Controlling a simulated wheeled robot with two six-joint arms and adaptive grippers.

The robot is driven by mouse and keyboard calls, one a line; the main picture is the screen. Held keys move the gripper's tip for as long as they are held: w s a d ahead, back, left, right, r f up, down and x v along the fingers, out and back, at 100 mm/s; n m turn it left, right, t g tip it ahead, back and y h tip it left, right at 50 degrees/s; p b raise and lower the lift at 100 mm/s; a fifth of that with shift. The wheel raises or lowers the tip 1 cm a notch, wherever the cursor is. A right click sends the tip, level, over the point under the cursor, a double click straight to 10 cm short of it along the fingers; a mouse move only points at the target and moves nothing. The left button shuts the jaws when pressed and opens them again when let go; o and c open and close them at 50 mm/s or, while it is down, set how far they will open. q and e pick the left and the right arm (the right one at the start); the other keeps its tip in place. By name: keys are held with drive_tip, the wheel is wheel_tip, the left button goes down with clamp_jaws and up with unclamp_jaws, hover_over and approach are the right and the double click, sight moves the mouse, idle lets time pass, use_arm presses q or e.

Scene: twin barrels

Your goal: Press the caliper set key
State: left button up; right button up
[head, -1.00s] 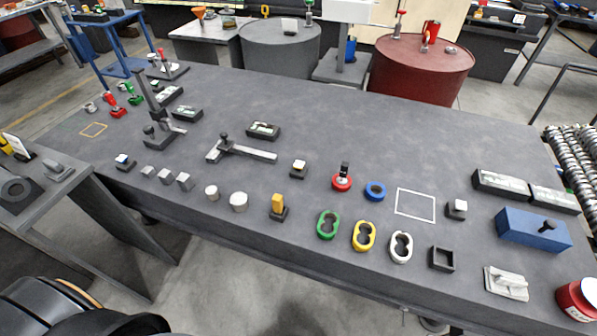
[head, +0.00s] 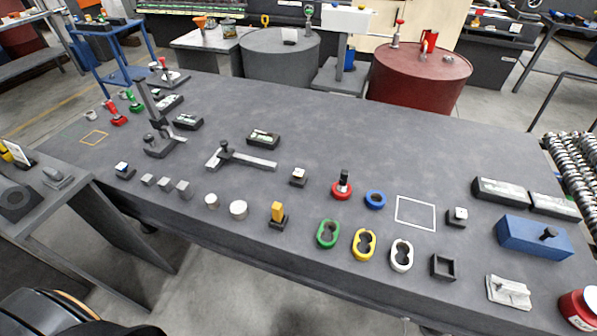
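A caliper-like grey tool (head: 242,160) with a dark knob lies flat near the middle of the grey bench, in the head view. A dark box with a pale display-like top (head: 263,138) lies just behind it. I cannot tell which of these small parts is the set key. Neither of my grippers is in view.
The bench (head: 330,120) also holds a dark upright stand (head: 155,125), green (head: 327,233), yellow (head: 364,244) and white (head: 401,255) rings, and a blue box (head: 534,236). A grey barrel (head: 281,52) and a red barrel (head: 420,76) stand behind. The bench's back middle is clear.

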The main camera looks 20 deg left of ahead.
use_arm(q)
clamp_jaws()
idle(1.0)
